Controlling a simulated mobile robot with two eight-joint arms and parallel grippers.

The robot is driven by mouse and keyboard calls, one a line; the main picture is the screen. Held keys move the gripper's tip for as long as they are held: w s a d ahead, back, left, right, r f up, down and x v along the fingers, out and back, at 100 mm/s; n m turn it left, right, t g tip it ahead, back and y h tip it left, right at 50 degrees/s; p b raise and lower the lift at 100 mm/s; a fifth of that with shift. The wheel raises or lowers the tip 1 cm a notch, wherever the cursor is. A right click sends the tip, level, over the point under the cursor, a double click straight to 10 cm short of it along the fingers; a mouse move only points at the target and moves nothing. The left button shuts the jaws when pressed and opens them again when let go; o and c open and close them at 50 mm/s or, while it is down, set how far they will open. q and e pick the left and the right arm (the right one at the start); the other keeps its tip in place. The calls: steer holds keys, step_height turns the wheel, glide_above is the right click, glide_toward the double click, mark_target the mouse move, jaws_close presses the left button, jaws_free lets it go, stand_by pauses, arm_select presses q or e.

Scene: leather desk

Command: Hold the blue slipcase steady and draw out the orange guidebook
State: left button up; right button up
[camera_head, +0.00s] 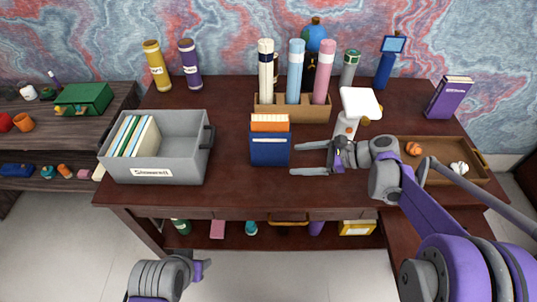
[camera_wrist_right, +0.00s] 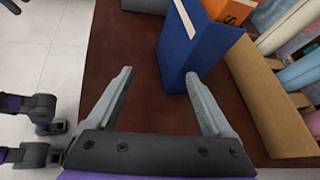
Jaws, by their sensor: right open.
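The blue slipcase (camera_head: 270,151) stands upright on the desk, left of my right gripper. The orange guidebook (camera_head: 270,123) sits in it, its upper part showing above the slipcase's top edge. My right gripper (camera_head: 296,158) is open and empty, its fingers pointing left at the slipcase's right side. In the right wrist view the slipcase (camera_wrist_right: 200,45) lies ahead of the fingertips (camera_wrist_right: 159,73), nearer the right finger; contact cannot be told. The guidebook (camera_wrist_right: 232,10) is partly cut off there. Part of my left arm shows at the bottom of the head view, without its fingers.
A grey bin (camera_head: 190,160) with thin books stands left of the slipcase. Behind it is a wooden holder (camera_head: 292,108) with several tubes. A white-topped stand (camera_head: 360,103) and a wooden tray (camera_head: 455,170) are to the right. Desk in front of the slipcase is clear.

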mark_target(273, 154)
steer(key=w+f+m+y, duration=0.1)
steer(key=w+d+f+m+b, duration=0.1)
steer(key=w, duration=0.1)
steer(key=shift+w+f+y, duration=0.15)
steer(key=shift+f+y, duration=0.05)
steer(key=shift+y, duration=0.2)
arm_select(q)
steer(key=shift+s+f+b, duration=0.1)
steer(key=shift+f+b, duration=1)
steer(key=shift+f, duration=1.05)
arm_select(e)
steer(key=shift+x, duration=5)
steer(key=shift+w, duration=0.1)
jaws_close()
steer(key=c, duration=1.3)
jaws_free()
